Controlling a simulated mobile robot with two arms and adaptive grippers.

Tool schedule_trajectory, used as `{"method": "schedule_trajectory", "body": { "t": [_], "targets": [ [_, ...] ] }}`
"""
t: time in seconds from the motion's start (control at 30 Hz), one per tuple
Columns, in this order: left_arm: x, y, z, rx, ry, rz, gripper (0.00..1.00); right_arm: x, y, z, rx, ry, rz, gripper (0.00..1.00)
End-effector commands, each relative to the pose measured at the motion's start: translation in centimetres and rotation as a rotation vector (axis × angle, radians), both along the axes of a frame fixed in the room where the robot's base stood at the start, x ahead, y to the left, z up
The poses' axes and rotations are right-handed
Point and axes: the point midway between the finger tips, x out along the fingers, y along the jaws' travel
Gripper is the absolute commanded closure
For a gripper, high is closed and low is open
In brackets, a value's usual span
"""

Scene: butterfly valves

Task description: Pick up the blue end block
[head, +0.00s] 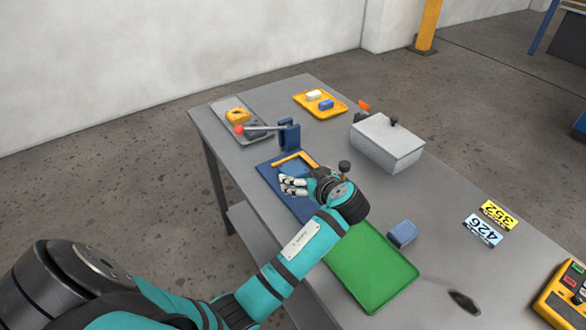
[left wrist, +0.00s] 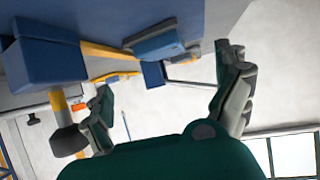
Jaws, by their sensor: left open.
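My left gripper (head: 290,185) is open above the blue base plate (head: 272,172), close to a yellow bar (head: 291,158). In the left wrist view its fingers (left wrist: 167,72) are spread with nothing between them. A flat blue block (left wrist: 158,42) lies beyond the fingertips, beside the yellow bar (left wrist: 108,51). A larger blue block (left wrist: 40,62) with a yellow stem and dark knob is at the left there. I cannot tell which is the end block.
The green tray (head: 372,270) lies near my forearm. A lidded grey box (head: 387,145), a yellow tray (head: 335,110) and number plates (head: 482,230) are also on the table.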

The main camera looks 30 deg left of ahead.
Motion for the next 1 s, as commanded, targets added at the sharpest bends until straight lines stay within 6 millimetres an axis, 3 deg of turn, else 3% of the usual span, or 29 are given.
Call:
{"method": "schedule_trajectory", "body": {
  "t": [0.1, 0.4, 0.63, 0.97, 1.0],
  "targets": [
    [1.0, 1.6, -0.8, 0.002, 0.002, 0.001, 0.00, 0.1, 0.2, 0.5, 0.002, -0.002, -0.001, 0.47],
    [2.1, 3.4, -1.8, 0.003, 0.001, 0.001, 0.00, 1.4, 2.3, 1.4, 0.028, -0.021, -0.001, 0.47],
    [3.6, 5.9, -3.5, 0.003, 0.001, -0.001, 0.00, 1.4, 2.1, 2.4, 0.026, -0.022, 0.002, 0.47],
    [3.9, 6.4, -4.1, -0.001, 0.000, -0.002, 0.00, 1.3, 1.4, 2.4, 0.019, -0.020, 0.003, 0.47],
    [3.9, 6.4, -4.1, -0.001, 0.000, -0.001, 0.05, 1.2, 1.3, 2.4, 0.017, -0.020, 0.003, 0.47]
  ]
}}
